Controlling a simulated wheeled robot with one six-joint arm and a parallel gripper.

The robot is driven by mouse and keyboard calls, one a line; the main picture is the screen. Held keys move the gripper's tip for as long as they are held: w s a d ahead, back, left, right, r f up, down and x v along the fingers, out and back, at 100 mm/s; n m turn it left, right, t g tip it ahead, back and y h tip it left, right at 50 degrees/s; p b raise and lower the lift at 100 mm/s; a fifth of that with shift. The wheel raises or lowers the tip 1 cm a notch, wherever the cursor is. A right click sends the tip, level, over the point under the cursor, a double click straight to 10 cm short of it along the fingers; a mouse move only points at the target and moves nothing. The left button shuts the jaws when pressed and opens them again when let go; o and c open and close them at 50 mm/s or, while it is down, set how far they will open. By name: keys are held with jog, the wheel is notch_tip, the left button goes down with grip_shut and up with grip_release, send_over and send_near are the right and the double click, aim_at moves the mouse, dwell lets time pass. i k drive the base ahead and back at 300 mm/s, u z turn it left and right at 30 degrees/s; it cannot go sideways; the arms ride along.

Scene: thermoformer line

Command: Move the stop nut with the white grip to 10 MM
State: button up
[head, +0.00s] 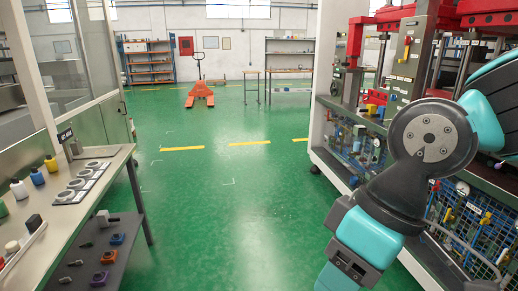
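I cannot make out a stop nut with a white grip or a 10 MM mark in the head view. The thermoformer machine (345,115) stands on the right, with red parts on top and small coloured handles and fittings along its lower panel. My arm crosses in front of it and hides part of it. My gripper is not in the frame; the arm runs out of the bottom edge.
A workbench (100,185) on the left holds small bottles and round pieces, with coloured blocks on its lower shelf (125,240). An orange pallet jack (200,93) and shelving (150,65) stand far back. The green floor (215,215) between bench and machine is clear.

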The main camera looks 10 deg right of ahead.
aim_at(453, 35)
jog(key=z, duration=0.5)
jog(key=i, duration=2.05)
jog(key=z, duration=1)
jog(key=i, duration=1.1)
jog(key=z, duration=0.35)
